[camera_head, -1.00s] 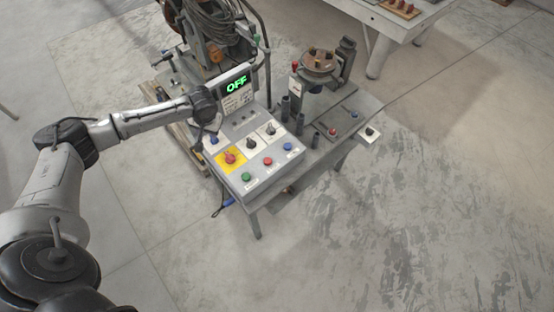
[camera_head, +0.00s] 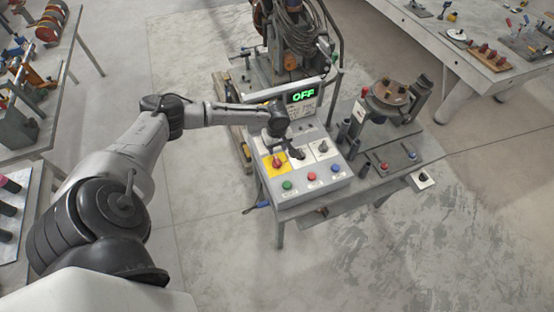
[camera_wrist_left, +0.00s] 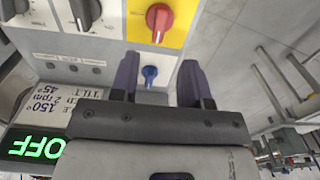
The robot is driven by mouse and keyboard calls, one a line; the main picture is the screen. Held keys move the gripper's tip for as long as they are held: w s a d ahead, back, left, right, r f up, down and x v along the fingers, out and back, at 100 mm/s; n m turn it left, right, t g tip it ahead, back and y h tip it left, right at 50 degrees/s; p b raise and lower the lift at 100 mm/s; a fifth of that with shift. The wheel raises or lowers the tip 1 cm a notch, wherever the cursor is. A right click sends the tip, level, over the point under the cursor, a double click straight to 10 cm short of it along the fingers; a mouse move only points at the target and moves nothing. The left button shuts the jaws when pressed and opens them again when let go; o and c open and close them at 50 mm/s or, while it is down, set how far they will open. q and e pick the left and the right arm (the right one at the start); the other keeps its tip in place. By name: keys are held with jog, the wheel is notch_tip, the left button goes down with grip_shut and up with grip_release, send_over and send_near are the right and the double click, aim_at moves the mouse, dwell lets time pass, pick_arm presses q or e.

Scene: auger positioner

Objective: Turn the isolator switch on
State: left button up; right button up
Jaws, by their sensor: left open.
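The control box (camera_head: 325,186) stands on a bench, and its display (camera_head: 303,95) reads OFF in green. A red rotary knob (camera_head: 277,162) sits on a yellow plate; it also shows in the wrist view (camera_wrist_left: 158,18). I cannot read a label naming the isolator switch. My left gripper (camera_head: 270,137) is over the upper left of the box. In the wrist view, its open fingers (camera_wrist_left: 160,80) straddle the line of a small blue knob (camera_wrist_left: 150,73); whether they touch it I cannot tell. The gripper hides this knob in the head view. My right gripper is not in view.
Black rotary knobs (camera_head: 322,147) on white plates sit right of the yellow plate. Green (camera_head: 287,185), red (camera_head: 311,176) and blue (camera_head: 335,168) buttons line the box front. A positioner with a round table (camera_head: 389,92) stands to the right. Open floor lies in front.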

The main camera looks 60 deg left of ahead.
aim_at(277, 160)
pick_arm(q)
notch_tip(277, 160, down, 9)
jog(key=shift+r, duration=0.1)
dwell(0.3)
grip_shut()
dwell(0.5)
